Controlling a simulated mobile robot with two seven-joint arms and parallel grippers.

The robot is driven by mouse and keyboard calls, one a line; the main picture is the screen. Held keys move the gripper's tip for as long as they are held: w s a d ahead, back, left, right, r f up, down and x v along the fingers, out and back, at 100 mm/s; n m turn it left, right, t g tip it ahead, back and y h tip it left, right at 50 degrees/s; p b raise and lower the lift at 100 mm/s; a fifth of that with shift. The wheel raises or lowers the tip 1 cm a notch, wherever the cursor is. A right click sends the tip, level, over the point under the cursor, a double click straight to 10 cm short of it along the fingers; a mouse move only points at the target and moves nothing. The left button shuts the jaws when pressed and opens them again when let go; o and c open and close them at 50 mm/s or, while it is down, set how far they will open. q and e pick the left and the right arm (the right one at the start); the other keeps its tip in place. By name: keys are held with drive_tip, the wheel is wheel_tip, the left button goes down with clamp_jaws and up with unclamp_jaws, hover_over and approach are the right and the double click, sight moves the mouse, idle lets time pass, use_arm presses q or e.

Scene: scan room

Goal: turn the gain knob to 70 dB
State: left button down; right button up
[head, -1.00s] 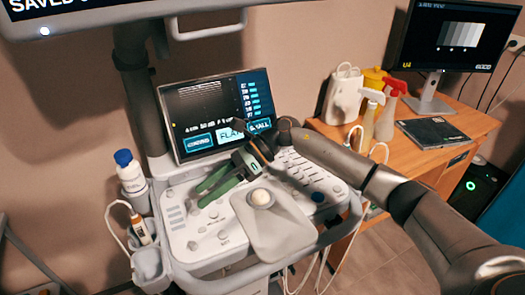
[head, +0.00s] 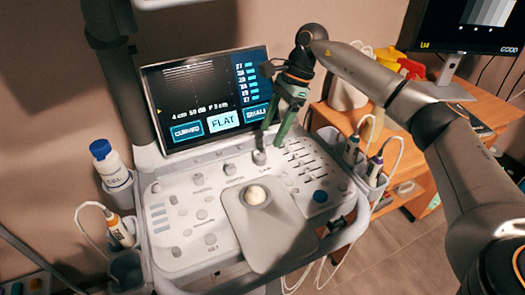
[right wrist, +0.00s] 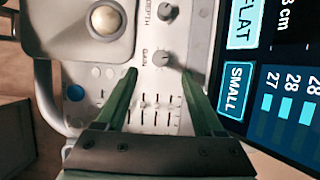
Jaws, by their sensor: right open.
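The gain knob (head: 260,157) is a small grey knob on the ultrasound console, just below the right part of the screen. In the right wrist view the gain knob (right wrist: 161,58), beside its GAIN label, lies just beyond and between my fingertips. My right gripper (head: 271,145) has green fingers, open and pointing down at the knob. In the right wrist view the gripper (right wrist: 158,74) is empty, with a gap on both sides of the knob. The screen (head: 208,98) shows a line that seems to read 50 dB. My left gripper is not in view.
The depth knob (head: 229,169) is just left of the gain knob. Sliders (head: 304,157) lie to the right. A trackball (head: 256,195) is in front. A gel bottle (head: 111,165) stands at the left; probes (head: 374,168) hang at the right.

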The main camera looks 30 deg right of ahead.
sight(261, 156)
drive_tip(key=x, duration=0.7)
drive_tip(key=shift+a+f, duration=0.1)
drive_tip(key=shift+a, duration=0.05)
clamp_jaws()
idle(0.3)
